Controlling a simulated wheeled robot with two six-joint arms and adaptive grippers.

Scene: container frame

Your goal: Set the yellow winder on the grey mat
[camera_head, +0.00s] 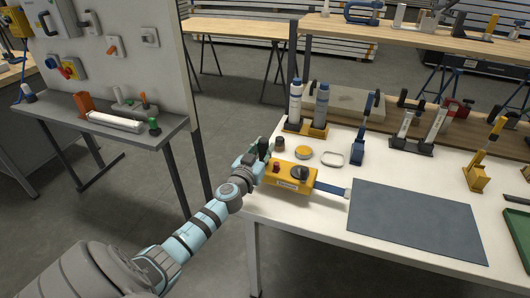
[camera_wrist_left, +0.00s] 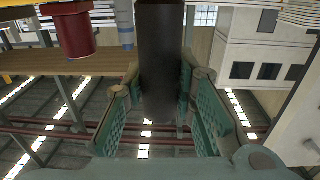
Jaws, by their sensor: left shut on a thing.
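The yellow winder (camera_head: 290,184) is a yellow box with a red knob and a black knob on top, at the left edge of the white table. A blue strap runs from its right side to a pale end piece by the grey mat (camera_head: 417,218). The mat lies flat and bare. My left gripper (camera_head: 261,152) is at the winder's left end. In the left wrist view its fingers (camera_wrist_left: 162,105) are shut on a dark upright cylinder (camera_wrist_left: 160,55), apparently the winder's handle; the red knob (camera_wrist_left: 75,35) shows beside it. My right gripper is not in view.
Behind the winder stand a bottle rack (camera_head: 305,127), a small dark cap (camera_head: 279,143), a yellow-topped tin (camera_head: 303,153) and a pale ring (camera_head: 333,158). A blue clamp (camera_head: 358,148) stands behind the mat. A green-rimmed tray (camera_head: 519,228) is right of the mat.

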